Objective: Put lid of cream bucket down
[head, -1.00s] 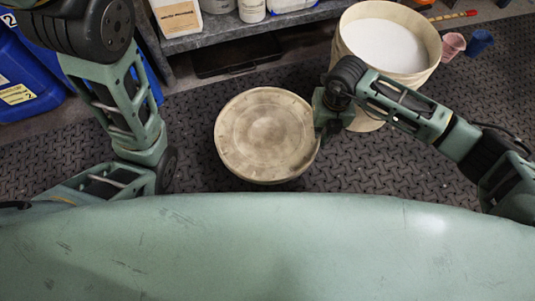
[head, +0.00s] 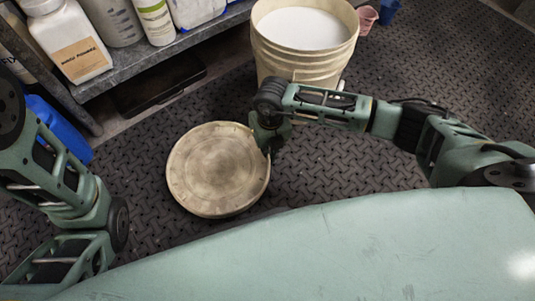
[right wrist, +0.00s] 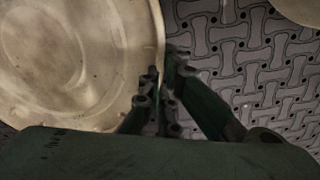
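The round cream lid (head: 217,168) is over the dark floor mat in the middle of the head view, top face up. My right gripper (head: 267,143) is at its right edge. In the right wrist view, the fingers (right wrist: 164,82) pinch the rim of the lid (right wrist: 75,60), one on each side. I cannot tell whether the lid touches the mat or hangs just above it. The cream bucket (head: 300,60) stands upright and open behind my right gripper, with white contents. My left arm shows at the left, but its gripper is out of view.
A grey shelf (head: 165,52) with bottles and jars runs along the back left, a dark tray (head: 160,85) beneath it. A blue container (head: 55,130) is at the left. A pink cup (head: 366,18) and a blue cup (head: 389,10) stand behind the bucket. Patterned mat (head: 330,170) lies clear right of the lid.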

